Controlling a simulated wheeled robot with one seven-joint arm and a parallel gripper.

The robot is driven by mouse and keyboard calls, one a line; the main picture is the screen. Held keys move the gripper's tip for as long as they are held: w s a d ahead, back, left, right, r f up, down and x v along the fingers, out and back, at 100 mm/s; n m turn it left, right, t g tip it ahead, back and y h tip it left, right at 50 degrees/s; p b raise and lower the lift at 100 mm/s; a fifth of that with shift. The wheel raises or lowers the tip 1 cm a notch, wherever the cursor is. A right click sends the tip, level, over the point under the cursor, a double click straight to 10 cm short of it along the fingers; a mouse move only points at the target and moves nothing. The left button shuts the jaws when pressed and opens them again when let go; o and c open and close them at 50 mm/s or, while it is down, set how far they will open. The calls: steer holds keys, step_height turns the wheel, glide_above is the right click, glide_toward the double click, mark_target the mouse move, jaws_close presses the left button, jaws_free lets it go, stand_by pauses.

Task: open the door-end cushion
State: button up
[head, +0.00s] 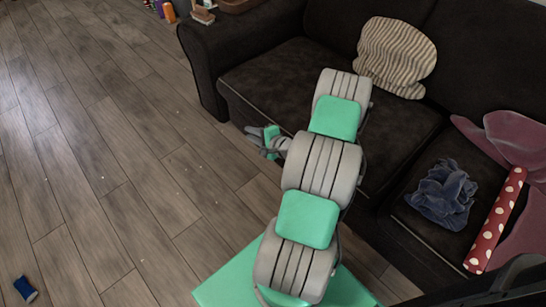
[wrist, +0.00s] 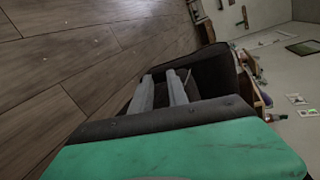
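A dark brown sofa has a wide left seat cushion (head: 270,75) in the head view and a right seat cushion (head: 405,218) partly covered by things. The views do not make plain which one is the door-end cushion. Both seats lie flat. My gripper (head: 257,142) is low in front of the sofa's left seat, apart from it as far as I can tell. In the wrist view its two grey fingers (wrist: 162,92) stand apart with nothing held between them. A dark part of the sofa (wrist: 212,72) shows beyond them. My arm hides part of the left seat.
A striped pillow (head: 396,57) leans on the backrest. A crumpled blue cloth (head: 441,194), a red dotted roll (head: 496,220) and mauve cushions (head: 515,135) lie at the right. A blue can (head: 25,290) lies on the wooden floor (head: 100,150), which is mostly clear at left.

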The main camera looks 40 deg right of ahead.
steer(key=s+d+f+m+t+h+b, duration=0.1)
steer(key=s+d+f+m+h, duration=0.2)
steer(key=s+d+f+m, duration=0.15)
steer(key=s+d+f+m+h+b, duration=0.2)
steer(key=s+d+f+m, duration=0.15)
steer(key=f, duration=0.25)
steer(key=b+x, duration=0.1)
steer(key=x, duration=0.6)
steer(key=shift+w+d, duration=0.1)
steer(key=shift+w, duration=0.15)
steer(key=shift+w+d+h+b, duration=0.2)
steer(key=shift+w+h+b, duration=0.1)
steer(key=shift+w+h, duration=0.15)
steer(key=shift+c, duration=0.6)
jaws_close()
